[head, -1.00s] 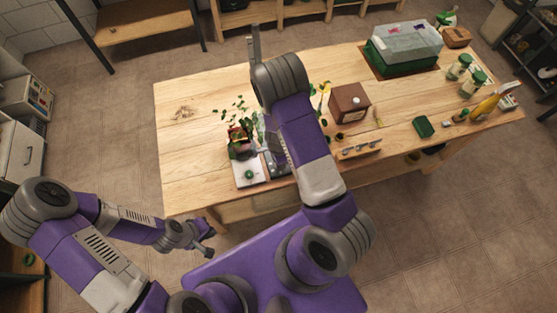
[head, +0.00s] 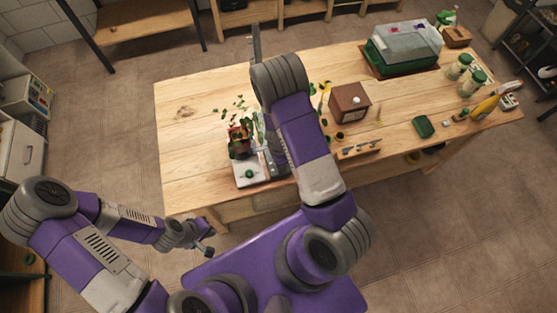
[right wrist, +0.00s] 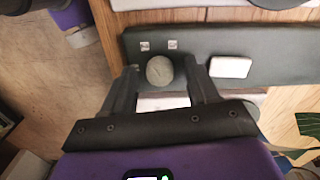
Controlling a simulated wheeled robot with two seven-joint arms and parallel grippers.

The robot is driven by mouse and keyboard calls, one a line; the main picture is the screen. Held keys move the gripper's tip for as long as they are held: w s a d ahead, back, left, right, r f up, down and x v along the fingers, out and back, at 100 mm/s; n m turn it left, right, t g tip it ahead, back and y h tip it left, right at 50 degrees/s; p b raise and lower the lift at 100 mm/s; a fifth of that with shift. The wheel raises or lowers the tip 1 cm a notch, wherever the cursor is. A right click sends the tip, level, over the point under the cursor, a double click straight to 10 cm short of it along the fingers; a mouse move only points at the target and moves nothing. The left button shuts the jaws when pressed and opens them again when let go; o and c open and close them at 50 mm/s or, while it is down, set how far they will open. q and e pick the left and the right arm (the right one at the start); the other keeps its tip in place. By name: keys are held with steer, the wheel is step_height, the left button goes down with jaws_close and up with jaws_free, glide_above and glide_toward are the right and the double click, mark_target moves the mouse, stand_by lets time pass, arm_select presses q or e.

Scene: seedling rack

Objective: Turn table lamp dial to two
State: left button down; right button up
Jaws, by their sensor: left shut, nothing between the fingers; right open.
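In the right wrist view, a dark grey lamp base (right wrist: 260,45) lies across the picture with a round grey dial (right wrist: 159,71) on it. Two small pale labels (right wrist: 158,46) sit beside the dial; I cannot read them. My right gripper (right wrist: 162,74) is open, with one finger on each side of the dial; I cannot tell whether they touch it. In the head view my right arm hides most of the lamp and dial. My left gripper (head: 209,250) is shut and empty, off the table's near left edge.
A potted plant (head: 240,140) and a white tray (head: 250,182) stand close by the right hand. A brown box (head: 349,103), a wooden tool holder (head: 359,150) and a green-based case (head: 403,48) stand further right. The table's left part (head: 190,145) is clear.

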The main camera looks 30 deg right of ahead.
step_height(320, 180, up, 8)
steer(key=shift+f+p, duration=0.2)
steer(key=shift+p, duration=0.65)
